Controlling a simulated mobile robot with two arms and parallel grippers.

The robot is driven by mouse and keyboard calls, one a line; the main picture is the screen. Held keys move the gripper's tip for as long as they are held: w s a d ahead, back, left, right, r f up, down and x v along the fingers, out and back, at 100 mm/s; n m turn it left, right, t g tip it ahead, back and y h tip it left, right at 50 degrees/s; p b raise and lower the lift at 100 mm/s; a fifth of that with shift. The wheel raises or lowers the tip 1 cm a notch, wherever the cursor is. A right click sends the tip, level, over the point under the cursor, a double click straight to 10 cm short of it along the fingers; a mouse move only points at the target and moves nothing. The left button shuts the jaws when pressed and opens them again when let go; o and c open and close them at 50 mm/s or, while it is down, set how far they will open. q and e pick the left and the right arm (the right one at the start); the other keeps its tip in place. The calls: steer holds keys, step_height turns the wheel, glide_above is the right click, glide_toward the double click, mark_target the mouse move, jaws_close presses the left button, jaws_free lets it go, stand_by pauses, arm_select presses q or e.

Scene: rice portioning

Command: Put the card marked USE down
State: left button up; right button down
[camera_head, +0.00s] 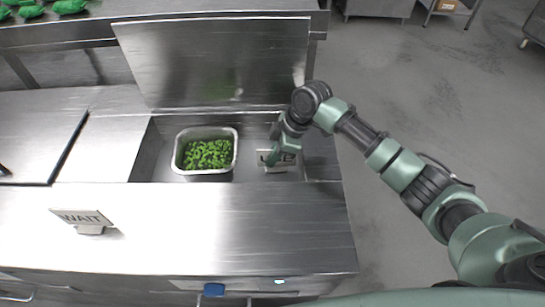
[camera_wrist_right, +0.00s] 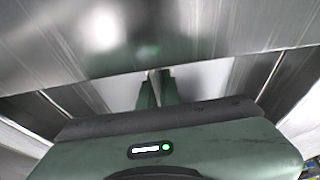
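A pale card (camera_head: 289,158) with dark lettering is at my right gripper (camera_head: 272,160), in the right part of the recessed well. The gripper covers part of the lettering, so I cannot read the whole word. The fingers (camera_wrist_right: 157,90) are close together in the wrist view, with pale card-like surfaces (camera_wrist_right: 205,80) on both sides of them. The gripper appears shut on this card. I cannot tell whether the card's foot touches a surface. My left gripper is not in view.
A metal pan (camera_head: 179,153) of green pieces stands in the well left of my gripper. A card marked WAIT (camera_head: 82,217) stands on the front counter (camera_head: 220,230), which is otherwise clear. A raised metal lid (camera_head: 210,60) is behind the well.

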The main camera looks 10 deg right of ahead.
steer(key=shift+f, duration=0.3)
steer(key=shift+f, duration=0.15)
steer(key=c, duration=1.6)
jaws_free()
steer(key=v, duration=1.2)
steer(key=shift+r+b, duration=0.2)
steer(key=shift+b, duration=0.1)
